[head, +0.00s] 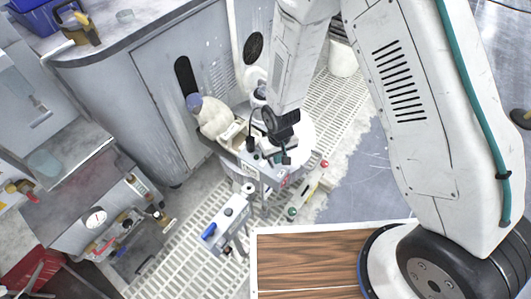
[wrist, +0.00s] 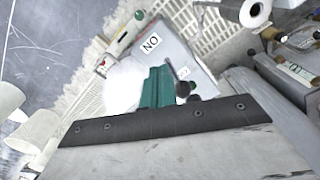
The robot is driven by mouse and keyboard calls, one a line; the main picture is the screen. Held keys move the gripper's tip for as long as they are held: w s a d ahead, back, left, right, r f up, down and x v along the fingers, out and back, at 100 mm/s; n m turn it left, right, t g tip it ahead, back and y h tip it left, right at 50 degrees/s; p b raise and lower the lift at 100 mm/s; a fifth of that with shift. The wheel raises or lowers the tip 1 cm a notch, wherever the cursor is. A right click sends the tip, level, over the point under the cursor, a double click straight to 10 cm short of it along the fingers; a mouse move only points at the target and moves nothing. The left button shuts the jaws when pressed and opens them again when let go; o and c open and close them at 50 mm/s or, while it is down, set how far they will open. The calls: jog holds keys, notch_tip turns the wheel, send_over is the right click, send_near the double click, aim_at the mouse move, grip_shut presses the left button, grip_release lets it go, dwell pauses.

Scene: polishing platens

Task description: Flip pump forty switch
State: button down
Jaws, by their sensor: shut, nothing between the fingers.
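A grey switch box (head: 270,172) stands on a stand near the middle of the head view. In the wrist view the box (wrist: 172,48) shows its pale face, with an upside-down "ON" label and another label partly hidden. A small dark lever (wrist: 183,74) with a round dark part beside it is at this face. My gripper (head: 285,158) is over the box in the head view. Its teal fingers (wrist: 155,88) are together and empty in the wrist view, just left of the lever. I cannot tell whether they touch it. No pump number is readable.
A gauge bench (head: 95,218) is at the left. Pale grating (head: 185,250) covers the floor, and a wood-topped surface (head: 310,262) is in front.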

jog(key=shift+f, duration=1.1)
dwell(0.5)
jog(key=shift+r, duration=0.1)
notch_tip(320, 180, up, 7)
dwell(1.0)
dwell(0.4)
jog(key=s+d+r+m, duration=0.1)
jog(key=s+d+r, duration=0.5)
jog(key=r, duration=0.6)
jog(key=s+d+r+m+t, duration=0.1)
jog(key=s+d+r+m, duration=0.1)
jog(key=s+d+r, duration=0.5)
jog(key=s+d+r+m, duration=0.1)
jog(key=s+d+r, duration=0.5)
jog(key=r, duration=1.3)
jog(key=shift+s+d, duration=0.25)
jog(key=shift+d, duration=0.65)
